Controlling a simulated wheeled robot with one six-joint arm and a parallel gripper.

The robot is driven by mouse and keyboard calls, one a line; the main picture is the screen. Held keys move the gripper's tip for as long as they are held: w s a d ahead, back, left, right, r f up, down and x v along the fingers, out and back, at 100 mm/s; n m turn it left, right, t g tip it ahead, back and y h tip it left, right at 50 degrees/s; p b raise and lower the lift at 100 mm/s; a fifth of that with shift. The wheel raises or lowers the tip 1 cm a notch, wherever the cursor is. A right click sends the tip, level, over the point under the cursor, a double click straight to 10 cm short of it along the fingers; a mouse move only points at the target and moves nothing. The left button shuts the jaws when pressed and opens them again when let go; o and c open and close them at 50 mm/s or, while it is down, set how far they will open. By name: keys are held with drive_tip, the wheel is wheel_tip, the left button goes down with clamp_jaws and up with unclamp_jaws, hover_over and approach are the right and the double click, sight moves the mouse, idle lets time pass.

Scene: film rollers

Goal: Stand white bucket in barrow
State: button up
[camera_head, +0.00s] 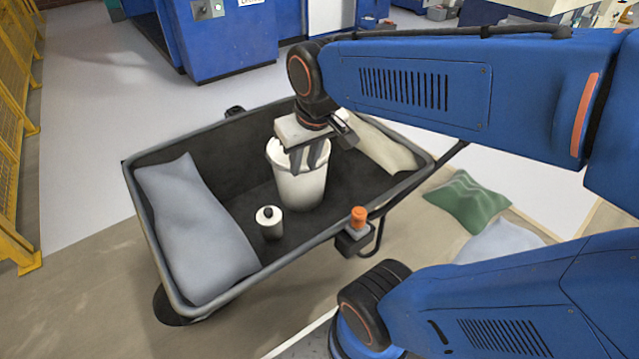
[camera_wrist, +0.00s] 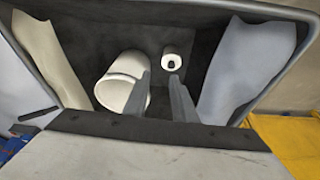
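The white bucket (camera_head: 300,186) stands upright inside the dark grey barrow (camera_head: 185,133), near the middle of its floor; its base appears to rest there. The bucket also shows in the wrist view (camera_wrist: 118,88). My gripper (camera_head: 309,160) is above and at the bucket's rim, fingers pointing down. In the wrist view the two fingers (camera_wrist: 159,80) are apart, with dark barrow floor showing between them. One finger overlaps the bucket's rim; I cannot tell whether it touches. Part of the rim is hidden by the gripper.
A small white canister with a black knob (camera_head: 269,223) stands in the barrow near the bucket. A grey-blue sack (camera_head: 195,230) lies at the left end, a cream sack (camera_head: 380,143) at the right. An orange-topped item (camera_head: 358,216) sits at the front rim. A green cushion (camera_head: 466,202) lies outside.

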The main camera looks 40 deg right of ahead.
drive_tip(key=s+t, duration=0.1)
drive_tip(key=s, duration=0.6)
drive_tip(key=shift+a+f+n, duration=0.3)
drive_tip(key=shift+a+f, duration=0.05)
drive_tip(key=shift+f, duration=0.1)
